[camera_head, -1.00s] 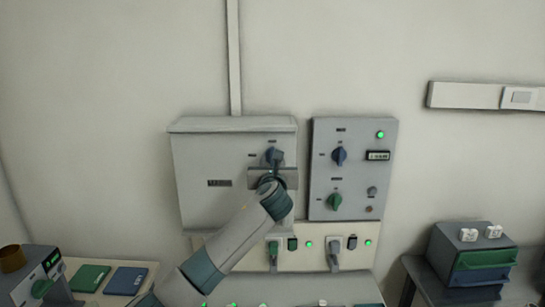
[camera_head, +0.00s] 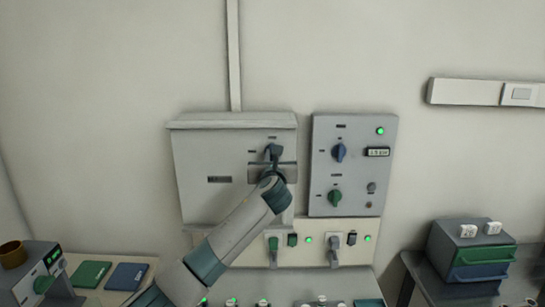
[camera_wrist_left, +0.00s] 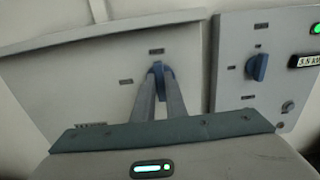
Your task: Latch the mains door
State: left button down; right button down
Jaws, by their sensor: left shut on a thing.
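The mains door is the front of a grey wall box (camera_head: 205,165), which also fills the left of the left wrist view (camera_wrist_left: 100,75). The door looks closed against the box. A small dark blue latch knob (camera_wrist_left: 158,67) is on its upper right, with small labels above it and to its left. My left gripper (camera_wrist_left: 160,85) is shut on this knob, one finger on each side. In the head view the gripper (camera_head: 273,160) and wrist partly cover the knob. The knob looks about upright in the wrist view. My right gripper is not in view.
A grey panel (camera_head: 325,185) with a blue knob, a green knob, a lit display and a green lamp is close to the right of the box. A drawer unit (camera_head: 470,255) stands at the right.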

pick_arm(q)
jog(key=n+b, duration=0.1)
jog(key=n, duration=0.2)
jog(key=shift+a+f, duration=0.1)
jog(key=n+b, duration=0.2)
jog(key=n, duration=0.3)
jog(key=n+b, duration=0.1)
jog(key=n, duration=0.4)
jog(key=n+b, duration=0.2)
jog(key=n, duration=0.2)
jog(key=shift+a+f+n+b, duration=0.25)
jog(key=shift+n+b, duration=0.05)
jog(key=shift+n, duration=0.1)
dwell(0.4)
jog(key=c, duration=1.8)
grip_release()
jog(key=shift+s, duration=0.2)
